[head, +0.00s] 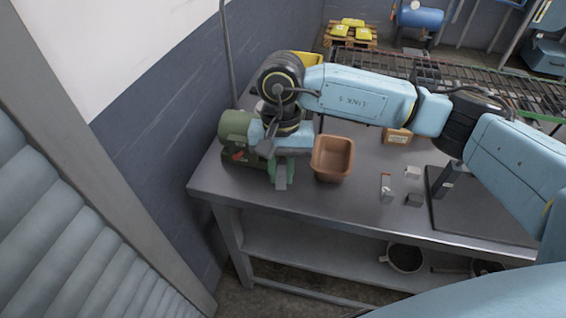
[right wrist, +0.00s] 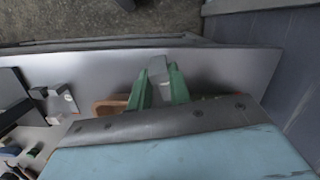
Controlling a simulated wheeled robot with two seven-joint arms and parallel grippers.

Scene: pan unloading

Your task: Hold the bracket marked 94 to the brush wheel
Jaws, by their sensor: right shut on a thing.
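My right gripper (head: 281,172) has green fingers and is shut on a grey bracket (head: 281,184) at the left end of the bench. The right wrist view shows the bracket (right wrist: 158,66) between the fingertips of the gripper (right wrist: 161,84). No number on it can be read. The green grinder (head: 237,125) stands just left of and behind the gripper. Its brush wheel is hidden behind my right arm in the head view, so I cannot tell whether the bracket touches it. My left gripper is out of view.
A brown bin (head: 333,158) stands right of the gripper. Several small grey parts (head: 413,172) lie farther right, by a dark mat (head: 475,212). A cardboard box (head: 397,136) is behind them. The bench front near the bin is clear. A wall borders the bench's left.

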